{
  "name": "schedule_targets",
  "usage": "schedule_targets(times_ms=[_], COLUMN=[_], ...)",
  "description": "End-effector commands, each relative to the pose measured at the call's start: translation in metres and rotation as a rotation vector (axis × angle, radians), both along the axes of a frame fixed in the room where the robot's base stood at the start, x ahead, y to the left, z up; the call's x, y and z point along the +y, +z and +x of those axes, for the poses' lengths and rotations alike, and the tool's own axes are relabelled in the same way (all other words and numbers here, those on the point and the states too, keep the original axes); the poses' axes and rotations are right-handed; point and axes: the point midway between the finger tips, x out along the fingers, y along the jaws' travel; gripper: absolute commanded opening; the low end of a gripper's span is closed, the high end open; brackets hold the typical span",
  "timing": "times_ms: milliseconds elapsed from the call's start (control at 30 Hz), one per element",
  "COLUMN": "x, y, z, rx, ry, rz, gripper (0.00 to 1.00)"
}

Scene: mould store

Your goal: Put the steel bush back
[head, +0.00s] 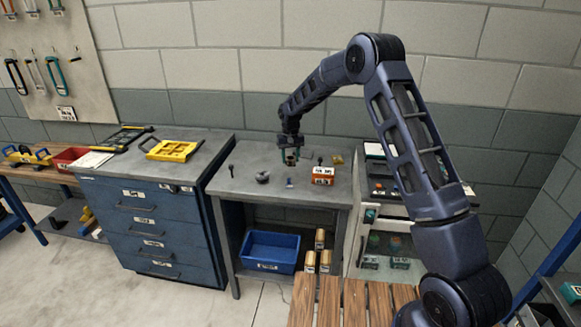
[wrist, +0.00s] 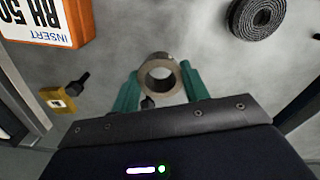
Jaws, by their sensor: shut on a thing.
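The steel bush (wrist: 160,78) is a short grey-brown ring with an open bore. In the wrist view it sits between the two green fingertips of my gripper (wrist: 160,90), which is shut on it. In the head view my gripper (head: 291,155) hangs over the back part of the grey bench (head: 280,201). The bush shows there only as a small, dark shape at the fingertips (head: 291,161). The bench surface shows below it in the wrist view. I cannot tell the exact height of the gap.
An orange and white insert box (head: 322,175) stands to the right on the bench. A dark coil (head: 262,177), a black pin (head: 231,171) and a small blue piece (head: 290,182) lie nearby. A yellow block (wrist: 57,99) lies near the back. A blue bin (head: 268,251) sits below.

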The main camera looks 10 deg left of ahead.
Motion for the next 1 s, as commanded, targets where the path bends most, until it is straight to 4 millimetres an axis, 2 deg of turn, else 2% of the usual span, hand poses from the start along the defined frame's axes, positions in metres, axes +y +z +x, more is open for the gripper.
schedule_targets(times_ms=[167, 467, 867, 900, 967, 1000], x=[0.000, 0.000, 0.000, 0.000, 0.000, 0.000], y=[-0.008, -0.044, -0.049, -0.049, -0.048, -0.048], z=[0.000, 0.000, 0.000, 0.000, 0.000, 0.000], rx=[0.000, 0.000, 0.000, 0.000, 0.000, 0.000], ry=[0.000, 0.000, 0.000, 0.000, 0.000, 0.000], rz=[0.000, 0.000, 0.000, 0.000, 0.000, 0.000], gripper=[0.17, 0.17, 0.17, 0.53, 0.65, 0.67])
